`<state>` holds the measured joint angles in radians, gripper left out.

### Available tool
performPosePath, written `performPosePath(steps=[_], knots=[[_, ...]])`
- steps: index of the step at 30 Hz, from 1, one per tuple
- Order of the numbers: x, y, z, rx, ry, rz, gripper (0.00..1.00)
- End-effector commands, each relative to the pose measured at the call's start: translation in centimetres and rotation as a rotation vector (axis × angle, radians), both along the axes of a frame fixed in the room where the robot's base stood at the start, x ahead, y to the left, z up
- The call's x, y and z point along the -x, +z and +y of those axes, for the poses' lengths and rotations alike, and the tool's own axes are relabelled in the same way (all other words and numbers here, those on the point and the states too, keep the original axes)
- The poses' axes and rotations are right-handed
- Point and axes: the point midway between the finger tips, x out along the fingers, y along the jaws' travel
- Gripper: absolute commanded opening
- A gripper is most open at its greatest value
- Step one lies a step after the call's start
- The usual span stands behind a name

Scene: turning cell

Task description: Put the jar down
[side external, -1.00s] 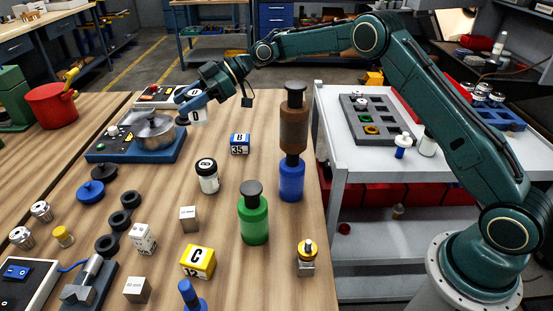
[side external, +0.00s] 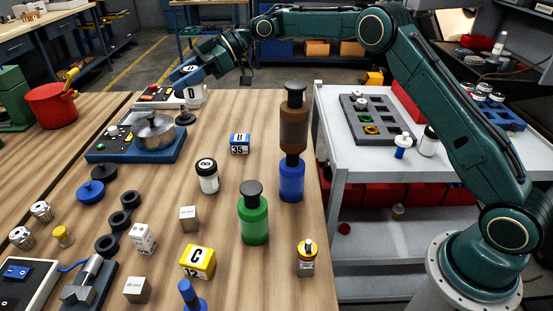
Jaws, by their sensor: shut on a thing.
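My gripper (side external: 186,78) is at the far left part of the wooden bench, shut on a small white jar (side external: 192,94) with a dark mark on its side. The jar hangs below the gripper, in front of a pale control box. It appears to be above the bench top; the exact gap under it cannot be told. The gripper partly hides the jar's top. Another white jar with a black lid (side external: 207,177) stands upright on the middle of the bench.
A small dark round piece (side external: 185,118) stands just below the held jar. A blue-based machine with a metal pot (side external: 154,132) is to its left. A blue B block (side external: 240,143) and a stacked brown bottle (side external: 293,130) stand to the right. Bare wood lies between.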

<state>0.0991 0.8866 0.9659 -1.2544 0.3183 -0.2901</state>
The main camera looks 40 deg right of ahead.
Motion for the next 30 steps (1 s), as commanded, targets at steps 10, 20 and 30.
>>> performPosePath(steps=[10, 20, 30], knots=[[-0.3, 0.1, -0.3, -0.001, -0.038, 0.000, 0.17], [-1.8, -0.2, -2.7, 0.000, -0.236, 0.001, 0.17], [-2.7, -1.9, -7.7, 0.001, -0.541, 0.000, 0.17]])
